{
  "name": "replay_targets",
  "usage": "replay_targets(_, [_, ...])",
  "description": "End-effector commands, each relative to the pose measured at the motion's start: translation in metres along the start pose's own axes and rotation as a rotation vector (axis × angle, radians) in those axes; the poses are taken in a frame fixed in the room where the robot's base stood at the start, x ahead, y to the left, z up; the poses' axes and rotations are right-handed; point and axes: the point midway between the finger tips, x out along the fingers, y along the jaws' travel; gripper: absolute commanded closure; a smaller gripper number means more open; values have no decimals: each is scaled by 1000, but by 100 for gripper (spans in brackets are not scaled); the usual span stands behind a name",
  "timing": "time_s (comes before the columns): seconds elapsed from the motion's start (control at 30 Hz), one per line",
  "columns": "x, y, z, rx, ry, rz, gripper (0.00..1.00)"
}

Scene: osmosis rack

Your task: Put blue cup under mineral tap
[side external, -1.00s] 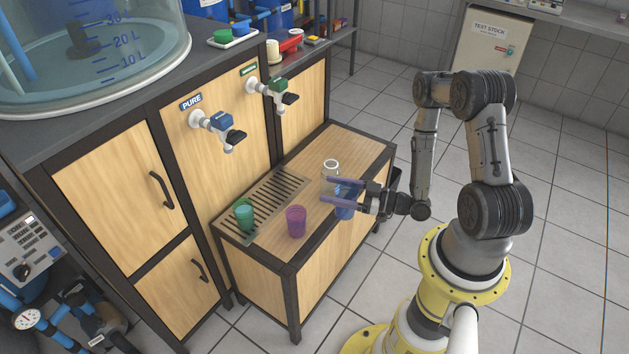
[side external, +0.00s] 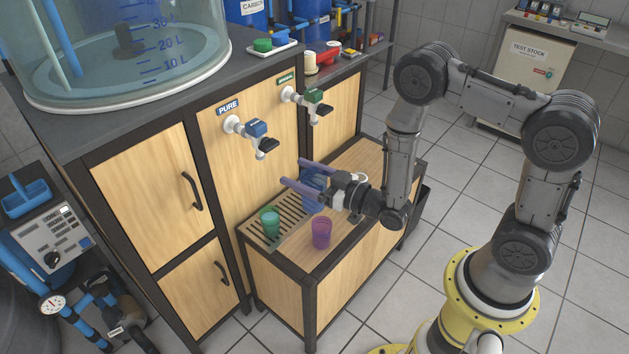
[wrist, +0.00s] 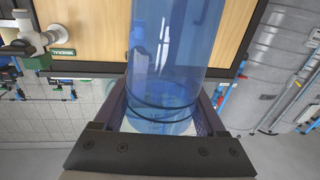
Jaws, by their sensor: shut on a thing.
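My gripper (side external: 292,172) is shut on the blue cup (side external: 312,190), with its two purple fingers on either side of it. The wrist view shows the clear blue cup (wrist: 165,60) between the fingers. In the side view the cup is at the grate's right end, below the mineral tap (side external: 312,98), which has a green body and a green label. I cannot tell whether its base touches the grate. The mineral tap's white pipe (wrist: 32,42) and label show at the upper left of the wrist view.
The pure tap (side external: 250,132) is left of the mineral tap. A teal cup (side external: 270,222) stands at the grate's left end, and a purple cup (side external: 321,233) on the wooden bench top in front. A white cup (side external: 360,180) is partly hidden behind my gripper.

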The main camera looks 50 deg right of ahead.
Motion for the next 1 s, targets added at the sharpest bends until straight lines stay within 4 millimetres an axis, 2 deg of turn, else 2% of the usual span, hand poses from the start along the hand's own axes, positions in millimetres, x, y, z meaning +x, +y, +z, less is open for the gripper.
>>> replay_targets(0.1, [-5,21,2,-1,-6,102,78])
replay_targets(0.23, [-9,33,4,-2,-8,156,78])
replay_targets(0.37, [-6,24,2,-2,-4,112,78])
replay_targets(0.47, [0,2,1,-1,-2,8,78])
replay_targets(0.53, [2,-8,7,-1,-2,-66,78])
replay_targets(0.67, [-1,-10,26,1,1,-179,78])
replay_targets(0.87, [-22,10,62,3,6,-289,78])
replay_targets(1.0, [-46,32,87,4,9,-319,78])
